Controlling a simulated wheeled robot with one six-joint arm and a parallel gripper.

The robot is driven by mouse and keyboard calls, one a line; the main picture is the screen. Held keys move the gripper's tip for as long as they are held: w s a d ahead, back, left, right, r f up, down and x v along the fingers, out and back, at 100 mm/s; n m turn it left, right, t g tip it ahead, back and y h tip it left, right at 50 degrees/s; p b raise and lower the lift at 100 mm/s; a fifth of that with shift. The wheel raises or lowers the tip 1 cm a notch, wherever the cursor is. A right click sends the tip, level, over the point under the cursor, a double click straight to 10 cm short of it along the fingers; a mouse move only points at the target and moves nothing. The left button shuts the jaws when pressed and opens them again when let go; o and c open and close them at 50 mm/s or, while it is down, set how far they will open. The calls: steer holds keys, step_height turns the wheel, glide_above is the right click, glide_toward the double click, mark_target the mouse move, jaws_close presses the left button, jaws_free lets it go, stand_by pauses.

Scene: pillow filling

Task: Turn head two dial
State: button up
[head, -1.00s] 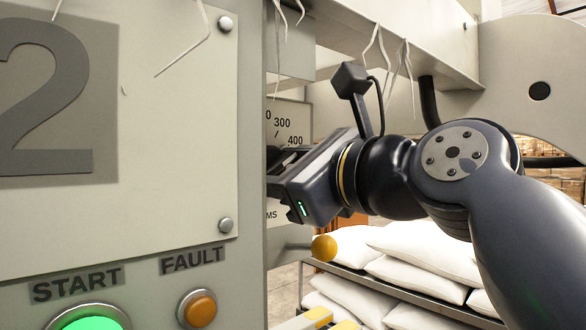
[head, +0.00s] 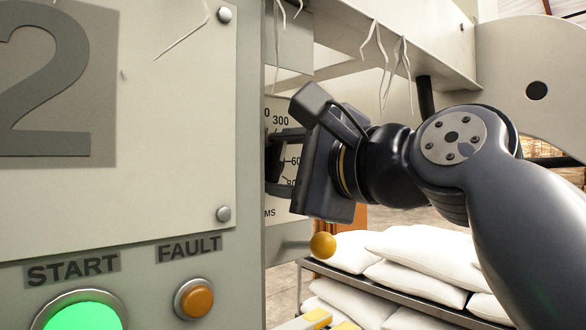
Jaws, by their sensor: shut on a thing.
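The head two dial plate (head: 278,112) is a pale scale on the machine's side face. The marks 300 and 60 with cut-off digits show on it, and MS is printed low down. My gripper (head: 274,163) reaches in from the right and its dark fingers are shut on the dial knob in front of the scale. The knob itself is hidden by the fingers and by the panel edge at left. A large grey 2 (head: 45,85) marks the front panel (head: 170,150) of this head.
A lit green START button (head: 82,318) and an orange FAULT button (head: 194,299) sit low on the front panel. A yellow ball-ended lever (head: 323,245) sticks out below my gripper. White pillows (head: 420,255) lie on a rack (head: 400,287) at right. Torn strips hang from the beam above.

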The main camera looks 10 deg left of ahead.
steer(key=n+b, duration=0.1)
steer(key=n, duration=0.3)
steer(key=shift+n, duration=0.4)
steer(key=n+b, duration=0.1)
steer(key=n, duration=0.3)
steer(key=shift+r, duration=0.15)
steer(key=shift+n, duration=0.3)
steer(key=o, duration=1)
steer(key=shift+c, duration=0.2)
steer(key=shift+s, duration=0.1)
steer(key=b+v, duration=0.3)
steer(key=v, duration=0.7)
steer(key=shift+s+d, duration=0.15)
steer(key=shift+d, duration=0.1)
steer(key=shift+a, duration=0.1)
